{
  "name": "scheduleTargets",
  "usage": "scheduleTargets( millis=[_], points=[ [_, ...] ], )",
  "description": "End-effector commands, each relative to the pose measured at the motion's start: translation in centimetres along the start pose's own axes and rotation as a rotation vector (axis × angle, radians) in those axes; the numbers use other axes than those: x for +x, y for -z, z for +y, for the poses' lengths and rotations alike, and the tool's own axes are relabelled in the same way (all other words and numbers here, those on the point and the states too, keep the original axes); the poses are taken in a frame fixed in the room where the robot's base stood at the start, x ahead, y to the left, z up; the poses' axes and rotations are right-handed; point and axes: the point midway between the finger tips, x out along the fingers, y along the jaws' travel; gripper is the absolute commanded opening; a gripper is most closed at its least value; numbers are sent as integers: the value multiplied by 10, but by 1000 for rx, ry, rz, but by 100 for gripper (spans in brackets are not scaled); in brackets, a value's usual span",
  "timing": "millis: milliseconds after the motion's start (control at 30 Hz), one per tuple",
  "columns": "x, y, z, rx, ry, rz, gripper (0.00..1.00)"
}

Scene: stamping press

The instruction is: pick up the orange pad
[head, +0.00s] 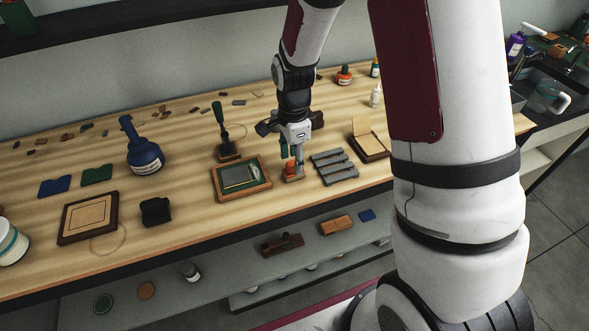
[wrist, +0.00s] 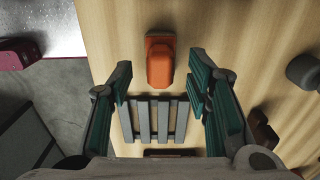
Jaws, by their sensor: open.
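The orange pad (head: 293,178) sits on the wooden bench, just right of a framed tray and left of a grey slatted rack. In the wrist view the orange pad (wrist: 161,62) is a raised block on a darker base, wider at one end. My gripper (head: 292,158) points down right over it, with its teal-lined fingers apart. In the wrist view my gripper (wrist: 160,75) has one finger to each side of the pad in the picture, with a gap on both sides. Whether the fingertips reach down to the pad's height is hard to tell.
The wooden tray (head: 241,178) with a green and grey inset is close on the left. The slatted rack (head: 334,167) is close on the right; it also shows between the fingers in the wrist view (wrist: 155,118). A green-handled stamp (head: 228,148) stands behind the tray.

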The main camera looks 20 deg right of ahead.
Motion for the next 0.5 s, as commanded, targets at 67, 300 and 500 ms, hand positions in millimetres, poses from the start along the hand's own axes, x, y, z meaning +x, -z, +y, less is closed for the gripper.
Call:
scheduleTargets(
  millis=[67,300,500],
  points=[
    [10,1,1,2,-3,0,45],
    [19,0,0,1,1,0,45],
    [19,0,0,1,1,0,29]
  ],
)
